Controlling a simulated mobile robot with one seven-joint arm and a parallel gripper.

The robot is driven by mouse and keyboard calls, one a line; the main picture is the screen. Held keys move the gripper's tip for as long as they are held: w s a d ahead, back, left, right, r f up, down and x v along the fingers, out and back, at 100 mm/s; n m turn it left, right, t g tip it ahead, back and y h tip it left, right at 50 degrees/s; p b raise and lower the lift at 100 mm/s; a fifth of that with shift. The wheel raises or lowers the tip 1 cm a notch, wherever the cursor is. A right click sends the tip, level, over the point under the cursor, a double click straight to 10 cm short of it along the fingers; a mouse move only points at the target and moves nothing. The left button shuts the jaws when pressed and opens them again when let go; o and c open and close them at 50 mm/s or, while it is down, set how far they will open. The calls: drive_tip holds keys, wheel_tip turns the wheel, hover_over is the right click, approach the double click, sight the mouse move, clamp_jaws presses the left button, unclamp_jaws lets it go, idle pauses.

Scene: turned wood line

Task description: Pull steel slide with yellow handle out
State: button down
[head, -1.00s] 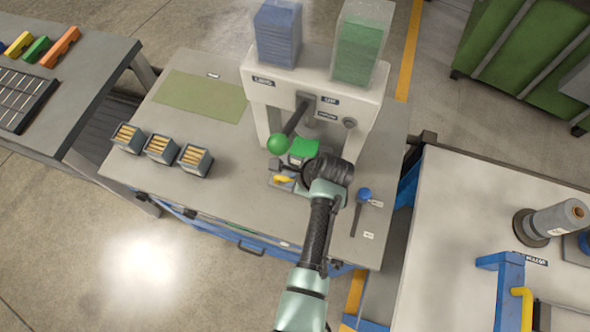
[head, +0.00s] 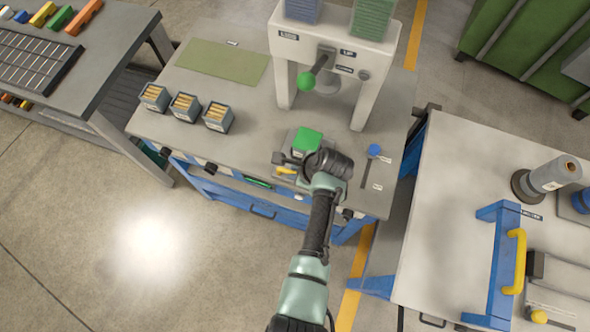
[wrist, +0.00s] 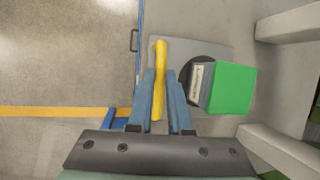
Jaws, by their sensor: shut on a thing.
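The steel slide (head: 290,150) lies on the bench top in front of the white press. A green block (head: 307,141) rides on it; the block also shows in the wrist view (wrist: 232,88), over a dark round seat. The yellow handle (head: 287,170) is at the slide's front edge. In the wrist view the yellow handle (wrist: 160,75) stands between the two blue-grey fingers of my gripper (wrist: 160,100), which is shut on it. In the head view my wrist hides the fingertips and part of the slide.
The white press (head: 330,40) stands behind, with a green-knobbed lever (head: 305,81). A blue-knobbed lever (head: 374,151) is to the right. Three small boxes (head: 186,107) of wooden pieces sit left. The bench between boxes and slide is clear.

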drive_tip(key=shift+s+a, duration=0.1)
drive_tip(key=shift+s, duration=0.1)
drive_tip(key=c, duration=0.8)
unclamp_jaws()
drive_tip(key=shift+s, duration=0.1)
drive_tip(key=shift+c, duration=0.2)
drive_tip(key=shift+r, duration=0.15)
drive_tip(key=shift+d+r, duration=0.2)
drive_tip(key=shift+r, duration=0.1)
drive_tip(key=v, duration=1.2)
drive_tip(key=shift+b, duration=0.3)
drive_tip(key=shift+s, duration=0.1)
